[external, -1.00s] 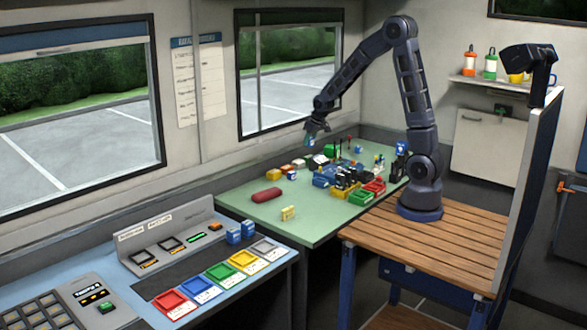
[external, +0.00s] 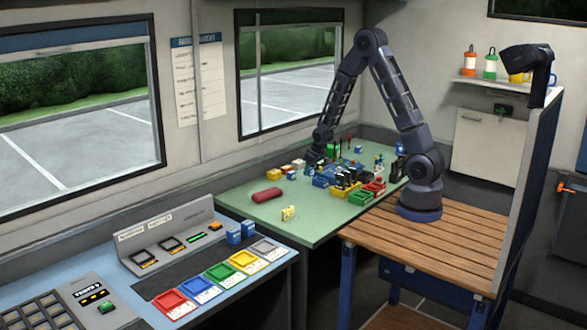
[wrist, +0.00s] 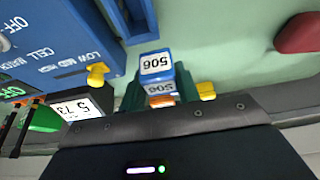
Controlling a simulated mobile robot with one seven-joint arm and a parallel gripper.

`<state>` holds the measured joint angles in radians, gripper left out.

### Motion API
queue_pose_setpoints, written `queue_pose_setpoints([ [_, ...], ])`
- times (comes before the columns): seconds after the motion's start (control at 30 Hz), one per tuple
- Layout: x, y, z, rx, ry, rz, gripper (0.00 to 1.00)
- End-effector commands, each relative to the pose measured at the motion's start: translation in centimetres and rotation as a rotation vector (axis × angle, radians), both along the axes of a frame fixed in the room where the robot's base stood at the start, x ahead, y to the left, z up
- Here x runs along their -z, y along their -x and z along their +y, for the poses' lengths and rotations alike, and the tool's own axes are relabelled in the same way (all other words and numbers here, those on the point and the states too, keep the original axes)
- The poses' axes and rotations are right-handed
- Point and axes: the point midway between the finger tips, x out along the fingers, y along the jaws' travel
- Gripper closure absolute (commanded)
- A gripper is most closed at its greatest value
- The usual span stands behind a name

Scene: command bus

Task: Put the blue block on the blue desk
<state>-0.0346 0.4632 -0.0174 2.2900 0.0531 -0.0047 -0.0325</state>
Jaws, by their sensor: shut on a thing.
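My gripper (external: 314,157) is low over the far left part of the green table. It is shut on a blue block (wrist: 157,67) with white labels reading 506, seen between teal finger pieces in the wrist view. In the external view the gripper largely hides this block, and I cannot tell whether it touches the table. The blue desk (external: 125,278) is at the lower left, well away from the gripper. Two blue blocks (external: 241,233) stand at its back right. Another blue block (external: 358,150) is on the green table.
The green table (external: 245,213) holds several coloured parts right of the gripper. A red rounded piece (external: 267,195) and a small yellow piece (external: 288,213) lie nearer. A large blue panel (wrist: 60,35) is close in the wrist view. The table's front left is mostly clear.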

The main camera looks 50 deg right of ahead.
Motion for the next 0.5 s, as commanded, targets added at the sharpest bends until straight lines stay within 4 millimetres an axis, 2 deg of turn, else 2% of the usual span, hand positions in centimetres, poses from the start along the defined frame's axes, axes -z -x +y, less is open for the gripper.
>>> queue_pose_setpoints([
  [0.23, 1.3, 0.1, 0.0, 0.0, 0.0, 0.002, 0.94],
  [0.5, 4.1, 0.1, 0.0, 0.0, 0.0, 0.002, 0.94],
])
